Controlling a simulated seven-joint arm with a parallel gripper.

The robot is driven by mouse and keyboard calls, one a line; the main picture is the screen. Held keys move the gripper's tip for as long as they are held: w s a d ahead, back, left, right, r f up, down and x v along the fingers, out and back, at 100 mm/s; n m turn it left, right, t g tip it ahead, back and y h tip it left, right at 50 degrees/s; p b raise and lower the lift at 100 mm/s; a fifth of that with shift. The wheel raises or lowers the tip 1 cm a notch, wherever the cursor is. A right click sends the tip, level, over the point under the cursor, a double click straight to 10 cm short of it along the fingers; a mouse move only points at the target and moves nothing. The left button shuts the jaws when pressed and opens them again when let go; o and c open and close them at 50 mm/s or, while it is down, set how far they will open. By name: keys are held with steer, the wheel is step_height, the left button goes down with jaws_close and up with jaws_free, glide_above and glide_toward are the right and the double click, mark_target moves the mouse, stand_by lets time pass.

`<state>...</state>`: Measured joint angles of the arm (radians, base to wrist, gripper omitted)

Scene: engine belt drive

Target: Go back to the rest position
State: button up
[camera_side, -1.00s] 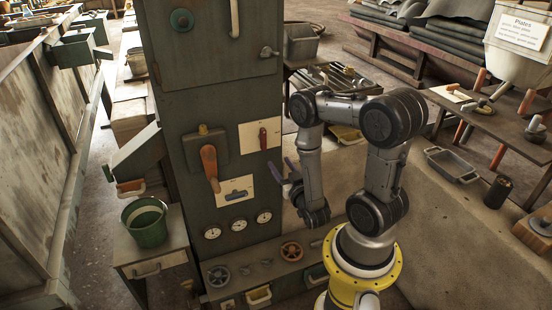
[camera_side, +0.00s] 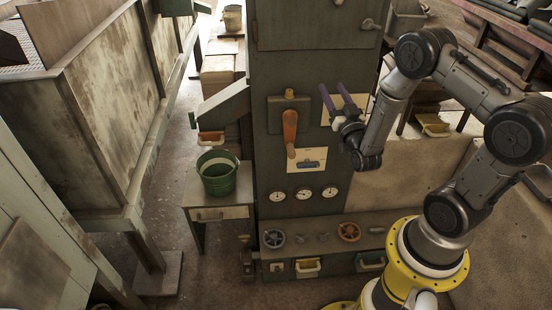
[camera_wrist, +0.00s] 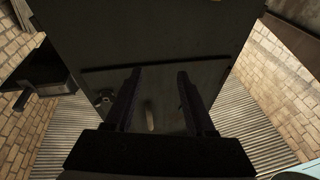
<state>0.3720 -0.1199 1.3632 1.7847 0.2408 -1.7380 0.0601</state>
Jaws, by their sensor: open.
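My gripper (camera_side: 332,87) is in front of the upper right of the tall dark green cabinet (camera_side: 300,65) in the side view. Its two purple-grey fingers are apart, point up and to the left, and hold nothing. They overlap a pale plate (camera_side: 329,110) on the cabinet front; the small red lever there is hidden. In the wrist view the open fingers (camera_wrist: 159,74) show dark against a dark panel (camera_wrist: 150,30), with nothing between their tips. I cannot tell the exact gap between the fingers and the cabinet.
An orange lever (camera_side: 290,132), gauges (camera_side: 303,193) and handwheels (camera_side: 349,231) are on the cabinet's front and base. A green bucket (camera_side: 217,178) stands on a small table (camera_side: 221,213) at left. A pale low wall (camera_side: 400,180) lies behind my arm.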

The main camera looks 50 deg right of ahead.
steer(key=w+a+r+n+t+y, duration=0.1)
steer(key=w+a+r+y, duration=0.15)
steer(key=r, duration=0.45)
steer(key=w+a+r+n+t+y, duration=0.1)
steer(key=w+a+r+y, duration=0.2)
steer(key=r, duration=0.5)
steer(key=s+a+r+n+g+y, duration=0.2)
steer(key=s+a+r+n+y, duration=0.15)
steer(key=a+r, duration=0.5)
steer(key=s+a+f+n+g+y, duration=0.1)
steer(key=s+a+f+g, duration=0.2)
steer(key=s, duration=0.9)
steer(key=s+a+f+n+g+y, duration=0.1)
steer(key=s+a+f+g+y, duration=0.1)
steer(key=s+f+g, duration=0.6)
steer(key=s+a+f, duration=0.1)
steer(key=s+f, duration=0.2)
steer(key=f, duration=0.1)
steer(key=shift+s+a+f+n+g, duration=0.25)
steer(key=shift+s+n+g, duration=0.05)
steer(key=shift+s+n, duration=0.05)
